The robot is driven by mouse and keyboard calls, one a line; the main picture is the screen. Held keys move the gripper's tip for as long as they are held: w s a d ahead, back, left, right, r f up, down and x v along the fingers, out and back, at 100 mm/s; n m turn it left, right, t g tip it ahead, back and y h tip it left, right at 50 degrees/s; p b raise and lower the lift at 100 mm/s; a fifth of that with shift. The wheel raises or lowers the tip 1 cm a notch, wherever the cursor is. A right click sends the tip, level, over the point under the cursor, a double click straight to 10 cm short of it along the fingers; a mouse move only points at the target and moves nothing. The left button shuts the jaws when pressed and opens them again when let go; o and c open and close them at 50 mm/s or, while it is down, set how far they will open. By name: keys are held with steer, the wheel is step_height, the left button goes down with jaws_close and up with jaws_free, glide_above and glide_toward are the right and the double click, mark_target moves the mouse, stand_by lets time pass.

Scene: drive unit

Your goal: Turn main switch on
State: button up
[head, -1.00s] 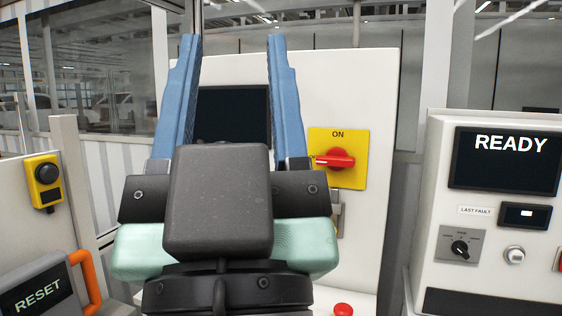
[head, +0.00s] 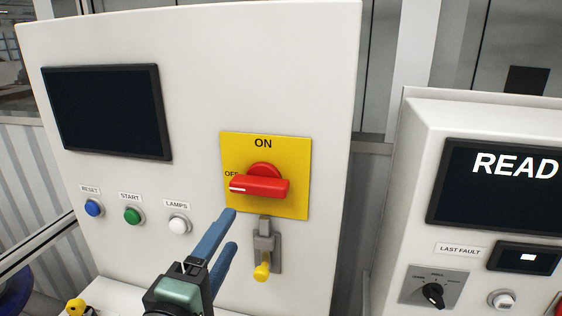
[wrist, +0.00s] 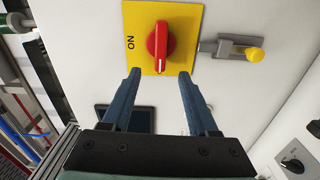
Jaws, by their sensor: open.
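The main switch is a red rotary handle (head: 262,187) on a yellow plate (head: 290,160) on a white cabinet. The handle lies horizontal, and its white-marked end points left towards the partly covered OFF label. ON is printed above it. My gripper (head: 231,230) is open and empty, below and left of the handle. In the wrist view the red handle (wrist: 160,45) points down the picture. Its marked end lines up with the gap between the open fingertips of my gripper (wrist: 160,73). The fingers look short of the handle; contact is not visible.
A grey latch with a yellow knob (head: 262,271) sits just below the plate. Reset, start and lamps buttons (head: 132,216) and a dark screen (head: 106,112) are to the left. A second console (head: 480,200) stands at right.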

mark_target(257, 192)
steer(key=p+x, duration=0.4)
steer(key=x, duration=0.7)
steer(key=shift+d, duration=0.2)
steer(key=shift+x, duration=0.8)
steer(key=shift+s, duration=0.1)
steer(key=shift+f, duration=0.1)
jaws_close()
